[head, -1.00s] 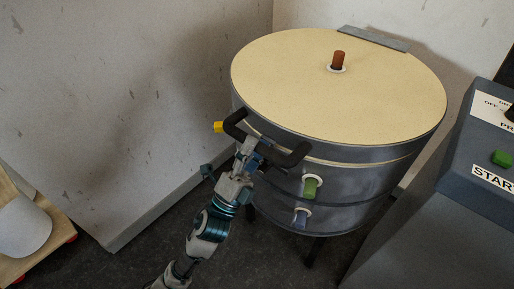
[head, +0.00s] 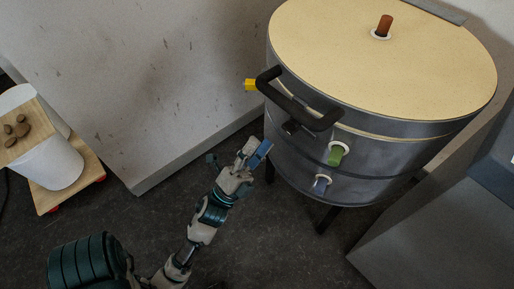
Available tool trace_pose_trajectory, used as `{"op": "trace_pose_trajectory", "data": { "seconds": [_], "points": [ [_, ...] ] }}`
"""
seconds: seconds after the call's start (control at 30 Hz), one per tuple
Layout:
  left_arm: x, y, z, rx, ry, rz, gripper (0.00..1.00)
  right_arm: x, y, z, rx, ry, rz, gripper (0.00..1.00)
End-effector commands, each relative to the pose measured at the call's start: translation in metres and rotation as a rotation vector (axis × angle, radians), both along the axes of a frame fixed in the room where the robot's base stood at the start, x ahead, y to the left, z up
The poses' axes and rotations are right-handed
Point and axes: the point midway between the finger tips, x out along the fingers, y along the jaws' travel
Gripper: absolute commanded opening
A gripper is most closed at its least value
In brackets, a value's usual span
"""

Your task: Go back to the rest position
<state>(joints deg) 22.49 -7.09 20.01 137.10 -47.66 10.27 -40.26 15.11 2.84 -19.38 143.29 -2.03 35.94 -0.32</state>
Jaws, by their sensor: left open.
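My left gripper (head: 253,155) is open and empty, in the middle of the head view. It is apart from the black handle (head: 292,108) of the round grey drum (head: 385,165), a little below and left of it. The drum has a flat beige lid (head: 390,60), which lies on it. My right gripper is not in view.
A red-brown plug (head: 384,25) stands on the lid. A white bucket (head: 50,160) stands on a wooden dolly (head: 85,182) at left. A grey cabinet (head: 440,235) is at right. Dark floor between is clear.

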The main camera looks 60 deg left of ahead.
Motion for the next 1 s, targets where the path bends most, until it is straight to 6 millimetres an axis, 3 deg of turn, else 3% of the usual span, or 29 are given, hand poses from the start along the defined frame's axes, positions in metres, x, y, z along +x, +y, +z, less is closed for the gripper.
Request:
{"op": "trace_pose_trajectory", "data": {
  "seconds": [0.77,0.87,1.0],
  "points": [
    [-0.007,-0.005,-0.005,-0.006,-0.009,-0.019,0.52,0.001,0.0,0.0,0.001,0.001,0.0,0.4],
    [-0.008,-0.029,0.004,-0.059,-0.057,-0.157,0.52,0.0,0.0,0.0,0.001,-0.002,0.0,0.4],
    [-0.023,-0.095,0.025,-0.242,-0.184,-0.58,0.52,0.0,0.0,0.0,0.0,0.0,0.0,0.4]
  ]
}}
